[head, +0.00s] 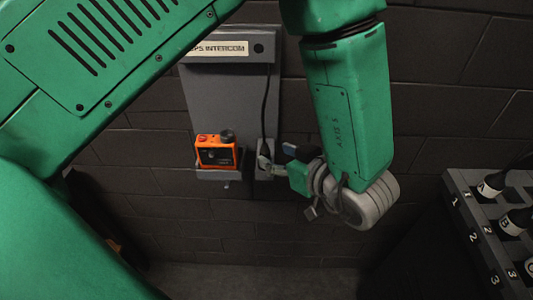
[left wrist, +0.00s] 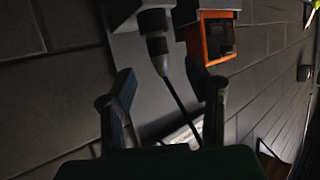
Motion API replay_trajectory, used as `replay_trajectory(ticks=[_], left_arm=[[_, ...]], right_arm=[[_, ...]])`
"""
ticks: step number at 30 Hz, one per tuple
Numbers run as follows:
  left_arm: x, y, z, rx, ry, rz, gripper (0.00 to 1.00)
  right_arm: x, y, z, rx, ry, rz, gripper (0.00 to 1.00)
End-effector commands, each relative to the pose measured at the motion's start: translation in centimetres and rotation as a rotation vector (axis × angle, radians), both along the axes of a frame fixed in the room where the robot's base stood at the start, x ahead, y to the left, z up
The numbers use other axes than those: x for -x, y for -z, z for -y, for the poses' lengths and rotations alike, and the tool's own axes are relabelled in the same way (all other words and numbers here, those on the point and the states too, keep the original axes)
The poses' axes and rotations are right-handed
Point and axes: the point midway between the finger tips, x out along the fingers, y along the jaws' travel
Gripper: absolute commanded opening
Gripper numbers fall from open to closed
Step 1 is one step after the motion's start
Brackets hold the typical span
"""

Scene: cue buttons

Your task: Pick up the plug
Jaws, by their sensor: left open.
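The plug (left wrist: 155,35) is dark with a grey collar and a black cable trailing from it. In the left wrist view it is at the top, hanging against the grey intercom panel. In the head view the plug (head: 265,147) is small and partly hidden by my left gripper (head: 277,160), at the lower right of the panel (head: 230,105). My left gripper is open. In the left wrist view the plug and its cable show between the two fingers (left wrist: 165,82), with the plug body beyond the tips. I cannot tell whether a finger touches the cable. My right gripper is out of view.
An orange device (head: 215,152) sits on a small shelf just left of the plug; it also shows in the left wrist view (left wrist: 216,40). A grey rack (head: 470,205) with lettered black plugs and numbered slots stands at the right. A dark block wall is behind.

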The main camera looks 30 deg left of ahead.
Motion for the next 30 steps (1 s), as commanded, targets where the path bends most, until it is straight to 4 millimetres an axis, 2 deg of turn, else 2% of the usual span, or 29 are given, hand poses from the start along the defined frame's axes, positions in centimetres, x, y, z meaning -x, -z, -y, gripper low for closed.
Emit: replay_trajectory(ticks=[5,13,22,24,26,30], left_arm=[[-0.4,0.7,-1.0,0.001,-0.001,-0.001,0.44],[-1.6,2.6,-4.1,0.000,-0.001,0.000,0.44],[-1.8,2.8,-4.5,0.000,0.001,0.000,0.44],[-1.8,2.8,-4.5,0.000,0.001,0.000,0.20],[-1.8,2.8,-4.5,0.000,0.001,0.000,0.00],[-1.8,2.7,-4.5,0.000,0.001,0.000,0.00]], right_arm=[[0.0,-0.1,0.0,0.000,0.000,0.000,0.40],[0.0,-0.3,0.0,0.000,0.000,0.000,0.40],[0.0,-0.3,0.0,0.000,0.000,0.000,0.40],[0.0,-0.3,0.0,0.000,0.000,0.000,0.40],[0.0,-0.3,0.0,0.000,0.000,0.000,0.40],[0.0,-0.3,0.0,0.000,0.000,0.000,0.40]])
